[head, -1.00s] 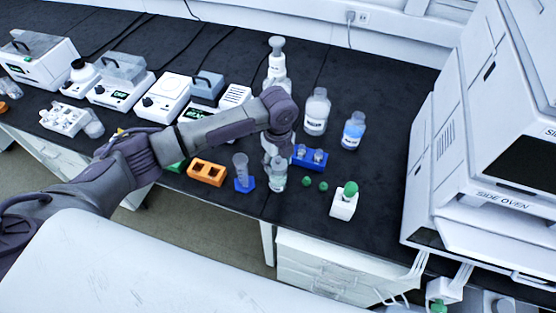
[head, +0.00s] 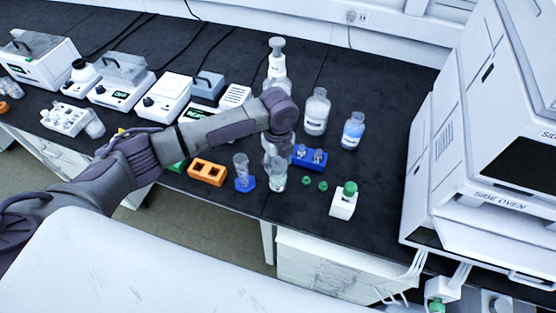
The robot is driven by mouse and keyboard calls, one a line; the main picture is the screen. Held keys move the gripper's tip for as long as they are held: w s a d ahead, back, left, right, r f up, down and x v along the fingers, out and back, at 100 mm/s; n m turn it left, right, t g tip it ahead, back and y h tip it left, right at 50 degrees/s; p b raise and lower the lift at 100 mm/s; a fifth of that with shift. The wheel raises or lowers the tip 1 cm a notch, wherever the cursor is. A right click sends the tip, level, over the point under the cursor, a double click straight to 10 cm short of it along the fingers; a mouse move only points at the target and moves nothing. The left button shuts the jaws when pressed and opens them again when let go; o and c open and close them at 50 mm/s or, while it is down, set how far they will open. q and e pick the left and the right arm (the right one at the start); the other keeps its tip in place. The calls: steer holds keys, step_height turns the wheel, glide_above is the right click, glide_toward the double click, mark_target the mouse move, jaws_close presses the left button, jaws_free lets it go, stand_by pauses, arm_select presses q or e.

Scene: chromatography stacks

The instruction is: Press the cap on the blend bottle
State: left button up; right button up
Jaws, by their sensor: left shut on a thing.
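My left gripper (head: 277,160) points down over the front part of the bench. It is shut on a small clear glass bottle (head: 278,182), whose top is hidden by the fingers. Two small green caps (head: 306,181) (head: 322,186) lie on the black bench to its right. Another green cap (head: 350,187) sits at a white block (head: 343,207) further right; what is under this cap is too small to tell. No label is readable on the held bottle, so I cannot tell if it is the blend bottle. My right gripper is out of view.
A blue rack (head: 310,157) with small vials stands right behind the gripper. A graduated cylinder (head: 241,166) on a blue base and an orange rack (head: 207,172) stand to the left. Two larger bottles (head: 316,112) (head: 353,130) stand behind. The side oven (head: 480,180) fills the right.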

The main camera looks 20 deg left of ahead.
arm_select(q)
steer(key=shift+p, duration=0.35)
steer(key=shift+f, duration=0.15)
stand_by(1.3)
steer(key=shift+p, duration=0.5)
steer(key=o, duration=1.3)
steer(key=shift+r+p, duration=3.55)
steer(key=shift+p, duration=0.05)
